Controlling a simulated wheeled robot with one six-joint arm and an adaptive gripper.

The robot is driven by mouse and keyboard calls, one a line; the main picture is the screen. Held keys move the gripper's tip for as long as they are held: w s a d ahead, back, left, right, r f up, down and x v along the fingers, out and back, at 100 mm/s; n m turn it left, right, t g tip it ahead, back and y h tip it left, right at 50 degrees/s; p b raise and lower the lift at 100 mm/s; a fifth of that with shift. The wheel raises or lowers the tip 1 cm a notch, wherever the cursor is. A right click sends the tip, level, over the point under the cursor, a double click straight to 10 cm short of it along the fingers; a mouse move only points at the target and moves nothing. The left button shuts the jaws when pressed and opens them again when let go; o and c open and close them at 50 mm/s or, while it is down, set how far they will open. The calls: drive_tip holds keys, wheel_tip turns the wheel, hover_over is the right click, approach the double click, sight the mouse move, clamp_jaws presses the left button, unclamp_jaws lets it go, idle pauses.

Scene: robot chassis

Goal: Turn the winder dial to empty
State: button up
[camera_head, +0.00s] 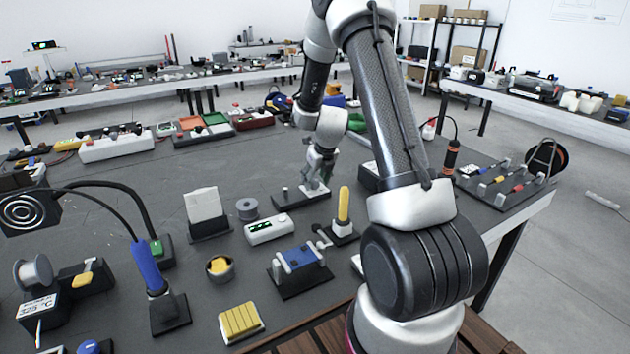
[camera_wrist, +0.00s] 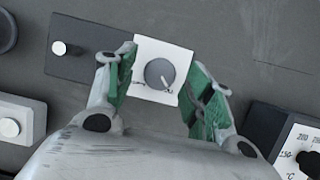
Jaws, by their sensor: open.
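The winder is a dark flat base (camera_head: 288,203) on the grey bench, below my gripper. In the wrist view the base (camera_wrist: 85,48) carries a silver peg at its left end and a white plate (camera_wrist: 178,52) at its right end. A round grey dial (camera_wrist: 158,73) with a light pointer mark sits on the plate; printed labels are too small to read. My gripper (camera_wrist: 160,76) is open, its green fingers on either side of the dial with gaps visible. It also shows in the head view (camera_head: 317,172). The dial is hidden by my gripper there.
A temperature box (camera_wrist: 283,135) stands close at lower right in the wrist view, and a grey box with a silver knob (camera_wrist: 10,127) at left. In the head view, a white display box (camera_head: 269,229), a yellow-handled tool (camera_head: 343,205) and a grey spool (camera_head: 247,208) stand nearby.

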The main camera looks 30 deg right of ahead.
drive_tip(key=shift+w+f, duration=0.15)
drive_tip(key=shift+f, duration=0.3)
drive_tip(key=c, duration=1)
drive_tip(key=shift+n, duration=0.3)
